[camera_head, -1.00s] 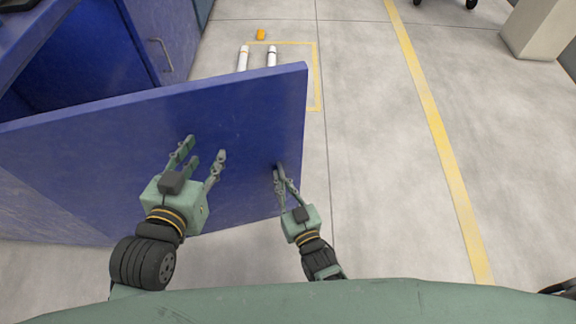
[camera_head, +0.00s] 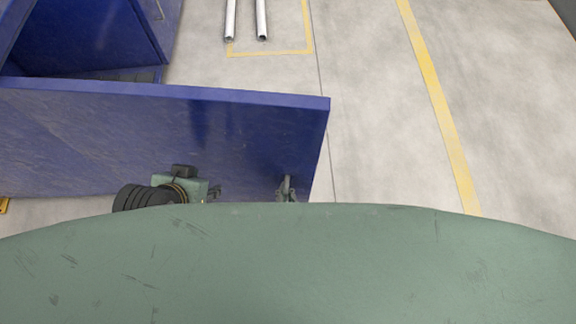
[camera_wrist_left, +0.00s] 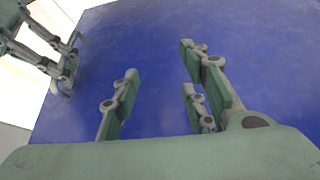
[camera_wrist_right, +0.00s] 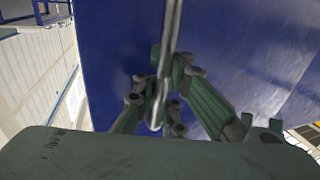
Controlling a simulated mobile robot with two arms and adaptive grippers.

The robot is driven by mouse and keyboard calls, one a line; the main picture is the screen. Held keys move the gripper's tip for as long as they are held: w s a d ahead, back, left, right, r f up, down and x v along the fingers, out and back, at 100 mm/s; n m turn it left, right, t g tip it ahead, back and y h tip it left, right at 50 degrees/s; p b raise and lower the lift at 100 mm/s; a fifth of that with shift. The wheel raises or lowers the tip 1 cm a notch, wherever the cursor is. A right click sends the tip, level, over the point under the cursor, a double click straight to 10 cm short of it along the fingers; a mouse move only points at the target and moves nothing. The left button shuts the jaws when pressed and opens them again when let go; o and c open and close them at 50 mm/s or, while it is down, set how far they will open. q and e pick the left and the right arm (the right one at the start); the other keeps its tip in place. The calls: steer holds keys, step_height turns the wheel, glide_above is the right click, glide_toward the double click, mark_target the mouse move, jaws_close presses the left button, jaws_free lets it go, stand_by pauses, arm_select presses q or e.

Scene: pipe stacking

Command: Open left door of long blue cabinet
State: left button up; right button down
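The blue door (camera_head: 250,125) of the long blue cabinet (camera_head: 85,35) stands swung out, and a dark opening shows behind it at the upper left. My right gripper (camera_head: 287,188) is at the door's free end. In the right wrist view a metal bar handle (camera_wrist_right: 172,40) runs between its fingers (camera_wrist_right: 162,85), which look closed around it. My left gripper (camera_head: 214,191) is in front of the door face, partly hidden by my body. In the left wrist view its fingers (camera_wrist_left: 160,85) are spread and empty before the blue panel.
A yellow floor line (camera_head: 435,100) runs down the right. The concrete floor right of the door is clear.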

arm_select(q)
steer(key=shift+s+a+f+g, duration=0.2)
steer(key=shift+s+a+g, duration=0.1)
steer(key=shift+s, duration=0.25)
arm_select(e)
steer(key=s, duration=0.4)
steer(key=shift+s, duration=0.35)
steer(key=c, duration=2)
jaws_free()
steer(key=shift+d, duration=0.1)
steer(key=shift+o, duration=0.8)
arm_select(q)
steer(key=shift+d, duration=0.25)
arm_select(e)
steer(key=shift+s+a, duration=0.1)
steer(key=shift+a, duration=0.1)
steer(key=v, duration=0.7)
steer(key=shift+s+d, duration=0.1)
steer(key=shift+s, duration=0.1)
